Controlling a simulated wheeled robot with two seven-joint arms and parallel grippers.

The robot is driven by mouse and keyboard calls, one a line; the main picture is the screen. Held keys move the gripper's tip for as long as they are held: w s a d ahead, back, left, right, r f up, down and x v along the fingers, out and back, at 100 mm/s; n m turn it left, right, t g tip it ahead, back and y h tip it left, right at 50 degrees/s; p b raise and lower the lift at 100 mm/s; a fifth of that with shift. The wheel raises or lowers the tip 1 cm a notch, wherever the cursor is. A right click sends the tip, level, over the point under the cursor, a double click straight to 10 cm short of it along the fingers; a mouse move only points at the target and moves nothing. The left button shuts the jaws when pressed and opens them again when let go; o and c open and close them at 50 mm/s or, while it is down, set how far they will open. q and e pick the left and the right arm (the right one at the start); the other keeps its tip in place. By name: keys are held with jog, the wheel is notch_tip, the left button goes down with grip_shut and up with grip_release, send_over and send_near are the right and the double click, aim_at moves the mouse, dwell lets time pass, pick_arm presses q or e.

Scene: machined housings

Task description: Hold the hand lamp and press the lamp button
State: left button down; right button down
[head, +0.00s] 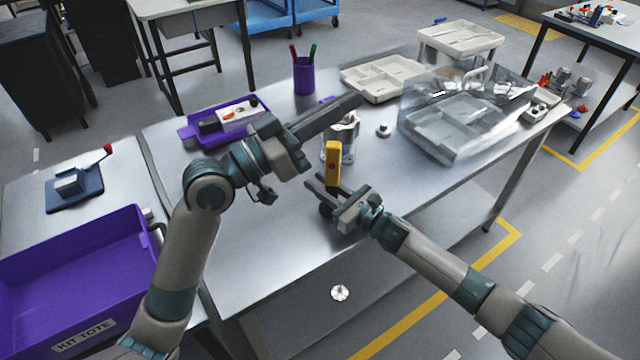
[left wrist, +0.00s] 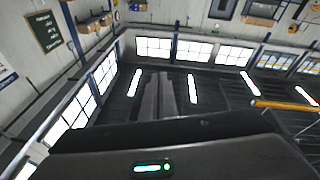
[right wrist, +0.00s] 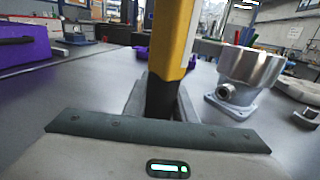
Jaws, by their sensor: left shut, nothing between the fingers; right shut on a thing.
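The hand lamp (head: 333,152) is yellow with a dark lower part and stands upright above the table. My right gripper (head: 318,182) is shut on its dark part. The right wrist view shows the yellow body (right wrist: 173,40) rising from the dark grip (right wrist: 160,97) between the fingers. A small reddish spot shows low on the yellow face in the head view; I cannot tell if it is the button. My left gripper (head: 358,98) is shut and empty, above and behind the lamp, apart from it. Its closed fingers (left wrist: 157,97) point toward the far windows in the left wrist view.
A metal housing (head: 350,130) stands just behind the lamp; it also shows in the right wrist view (right wrist: 250,72). A purple tray (head: 190,133), a purple pen cup (head: 304,76) and a clear-covered tray (head: 455,130) stand around. The table's front area is clear.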

aim_at(332, 166)
pick_arm(q)
jog(key=s+a+f+n+y, duration=0.1)
jog(key=f+n, duration=0.3)
jog(key=f, duration=0.7)
jog(key=s+a+f+n+y, duration=0.1)
jog(key=f+n, duration=0.3)
jog(key=f, duration=0.8)
jog(key=shift+s+a+n+t+y, duration=0.4)
jog(key=shift+a+y, duration=0.4)
jog(key=shift+w, duration=0.1)
jog(key=w, duration=0.8)
jog(key=shift+w+d, duration=0.35)
jog(key=shift+w, duration=0.5)
dwell(0.5)
jog(key=shift+s, duration=0.55)
